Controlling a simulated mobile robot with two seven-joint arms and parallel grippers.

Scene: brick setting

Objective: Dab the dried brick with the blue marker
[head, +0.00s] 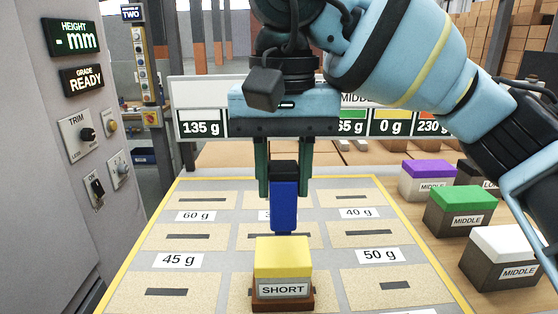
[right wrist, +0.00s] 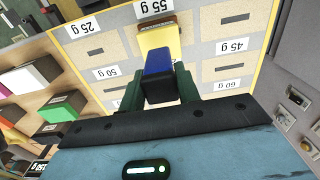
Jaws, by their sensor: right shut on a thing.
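My right gripper (head: 284,190) is shut on the blue marker (head: 284,208), a blue block with a black upper end, held upright. In the right wrist view the marker (right wrist: 158,72) sits between the green fingers. Just below it in the head view stands a block with a yellow top (head: 283,257), a tag reading SHORT and a brown base. The block also shows in the right wrist view (right wrist: 152,38), partly hidden by the marker. I cannot tell whether marker and block touch. My left gripper is not in view.
The block stands on a grey board (head: 215,265) with tan slotted pads and gram labels, edged in yellow. Purple (head: 429,169), green (head: 460,199) and white-topped (head: 507,243) blocks tagged MIDDLE stand at the right. A grey machine panel (head: 60,150) with READY display rises at the left.

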